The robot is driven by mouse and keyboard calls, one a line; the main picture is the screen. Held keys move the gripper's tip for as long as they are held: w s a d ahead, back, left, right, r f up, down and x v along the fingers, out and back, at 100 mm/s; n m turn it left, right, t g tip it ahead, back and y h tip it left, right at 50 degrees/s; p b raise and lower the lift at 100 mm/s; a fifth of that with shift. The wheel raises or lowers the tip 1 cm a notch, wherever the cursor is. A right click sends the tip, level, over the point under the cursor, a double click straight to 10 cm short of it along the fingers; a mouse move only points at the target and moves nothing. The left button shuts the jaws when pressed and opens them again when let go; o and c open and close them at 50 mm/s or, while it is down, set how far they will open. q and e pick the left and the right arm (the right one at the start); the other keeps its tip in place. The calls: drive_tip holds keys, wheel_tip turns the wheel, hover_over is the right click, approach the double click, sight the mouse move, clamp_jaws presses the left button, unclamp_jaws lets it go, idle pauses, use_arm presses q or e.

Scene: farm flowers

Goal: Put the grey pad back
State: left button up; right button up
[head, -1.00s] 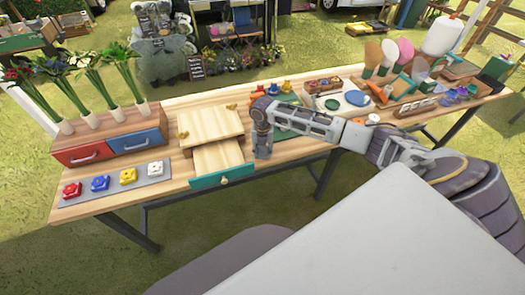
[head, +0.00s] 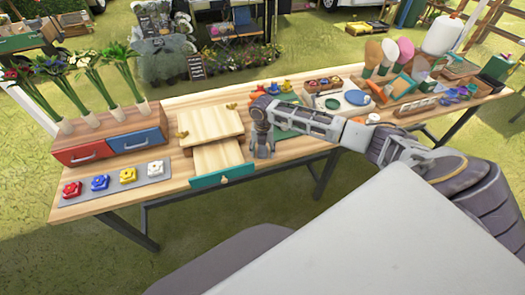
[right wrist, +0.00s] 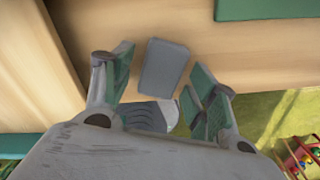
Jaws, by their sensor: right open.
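The grey pad (right wrist: 164,66) is a small flat rounded rectangle in the right wrist view. It lies at the wooden table's front part, between my spread right fingers, with a gap on each side. My right gripper (head: 262,155) is open and points down near the table's front edge, just right of the open drawer. It also shows open in the right wrist view (right wrist: 165,74). In the head view I cannot make out the pad; the gripper seems to cover it. My left gripper is not in view.
The teal-fronted drawer (head: 223,175) stands pulled out under a wooden box top (head: 209,127). A grey mat (head: 78,191) with several coloured blocks lies at left. A red and blue drawer chest (head: 108,143) stands behind it. A green mat (head: 284,133) lies behind my right arm.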

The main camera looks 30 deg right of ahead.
sight(262, 151)
wheel_tip(262, 151, up, 12)
idle(0.6)
idle(1.5)
